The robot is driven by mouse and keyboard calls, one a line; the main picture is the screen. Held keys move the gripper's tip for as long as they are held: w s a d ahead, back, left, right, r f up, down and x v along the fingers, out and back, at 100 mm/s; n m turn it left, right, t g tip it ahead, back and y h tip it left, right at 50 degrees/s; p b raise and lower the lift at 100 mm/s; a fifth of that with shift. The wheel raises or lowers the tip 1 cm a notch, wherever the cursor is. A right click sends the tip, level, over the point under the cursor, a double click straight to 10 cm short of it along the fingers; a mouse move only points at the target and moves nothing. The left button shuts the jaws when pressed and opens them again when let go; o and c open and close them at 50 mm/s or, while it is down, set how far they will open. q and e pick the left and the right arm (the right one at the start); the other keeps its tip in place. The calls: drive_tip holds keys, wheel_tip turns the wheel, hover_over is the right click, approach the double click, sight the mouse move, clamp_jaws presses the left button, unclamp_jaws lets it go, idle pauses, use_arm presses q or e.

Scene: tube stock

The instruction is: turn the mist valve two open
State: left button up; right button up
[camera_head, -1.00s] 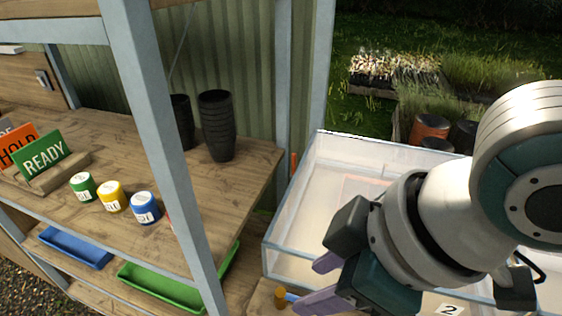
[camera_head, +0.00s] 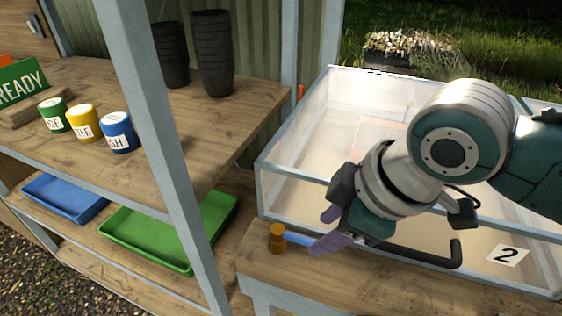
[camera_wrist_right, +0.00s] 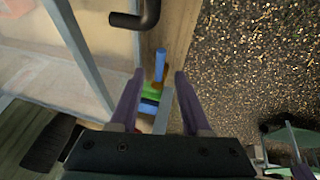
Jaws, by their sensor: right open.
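The mist valve (camera_head: 278,239) is a small brass-coloured body on the wooden ledge in front of the clear-walled box marked 2. Its blue lever (camera_head: 298,239) points right, toward my right gripper (camera_head: 322,232). The right gripper is open, its purple fingers close to the lever's end in the head view. In the right wrist view a blue bar (camera_wrist_right: 160,66), apparently the lever, shows in the gap between the two fingertips (camera_wrist_right: 159,76). I cannot tell whether either finger touches it. The brass body is not clear in that view. My left gripper is not in view.
The clear box (camera_head: 300,190) stands behind the valve, with a dark handle (camera_head: 420,258) and a number plate (camera_head: 507,255). A grey-blue post (camera_head: 165,130) and shelves with paint-like pots (camera_head: 118,133), a green tray (camera_head: 150,240) and black pots (camera_head: 212,55) are left.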

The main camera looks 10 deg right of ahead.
sight(311, 241)
drive_tip(key=shift+b+x, duration=0.4)
drive_tip(key=shift+x, duration=1.5)
clamp_jaws()
